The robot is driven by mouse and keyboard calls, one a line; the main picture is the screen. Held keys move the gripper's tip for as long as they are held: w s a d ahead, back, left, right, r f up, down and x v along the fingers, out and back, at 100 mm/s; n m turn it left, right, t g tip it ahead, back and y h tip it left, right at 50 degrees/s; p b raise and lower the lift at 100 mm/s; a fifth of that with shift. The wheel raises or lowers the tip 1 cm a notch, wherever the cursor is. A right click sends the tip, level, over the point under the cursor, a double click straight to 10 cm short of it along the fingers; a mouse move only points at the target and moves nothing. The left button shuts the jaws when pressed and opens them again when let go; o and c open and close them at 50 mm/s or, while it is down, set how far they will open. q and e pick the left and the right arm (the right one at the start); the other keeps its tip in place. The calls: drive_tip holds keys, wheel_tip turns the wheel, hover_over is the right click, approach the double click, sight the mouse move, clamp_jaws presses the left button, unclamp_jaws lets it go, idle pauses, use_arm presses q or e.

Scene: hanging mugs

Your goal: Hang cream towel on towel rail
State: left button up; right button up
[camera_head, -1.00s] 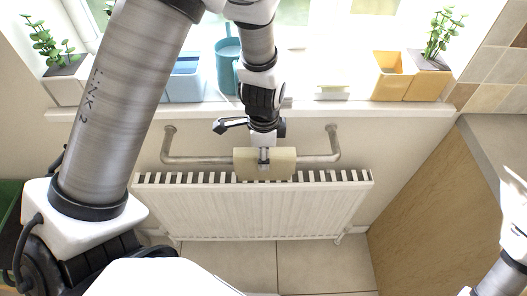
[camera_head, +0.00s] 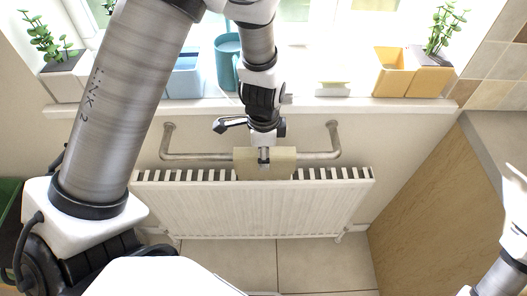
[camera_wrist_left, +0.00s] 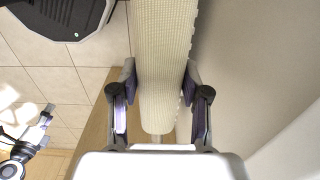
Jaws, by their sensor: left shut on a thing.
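The cream towel (camera_head: 282,165) is at the middle of the metal towel rail (camera_head: 196,157), above the radiator, and covers the rail's middle stretch. My left gripper (camera_head: 264,160) points down at the towel and is shut on it. In the left wrist view the knitted towel (camera_wrist_left: 163,60) runs between the two fingers of the left gripper (camera_wrist_left: 158,95). The head view does not show clearly whether the towel drapes over both sides of the rail. Part of my right arm shows at the right edge, but its gripper is not visible.
A white radiator (camera_head: 250,210) stands just below the rail. The windowsill (camera_head: 330,106) above holds a teal watering can (camera_head: 226,62), a blue pot (camera_head: 186,80), a yellow pot (camera_head: 392,75) and plants. A wooden cabinet side (camera_head: 425,200) is at the right.

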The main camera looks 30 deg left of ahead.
use_arm(q)
drive_tip(key=o, duration=1.3)
drive_tip(key=shift+c, duration=0.2)
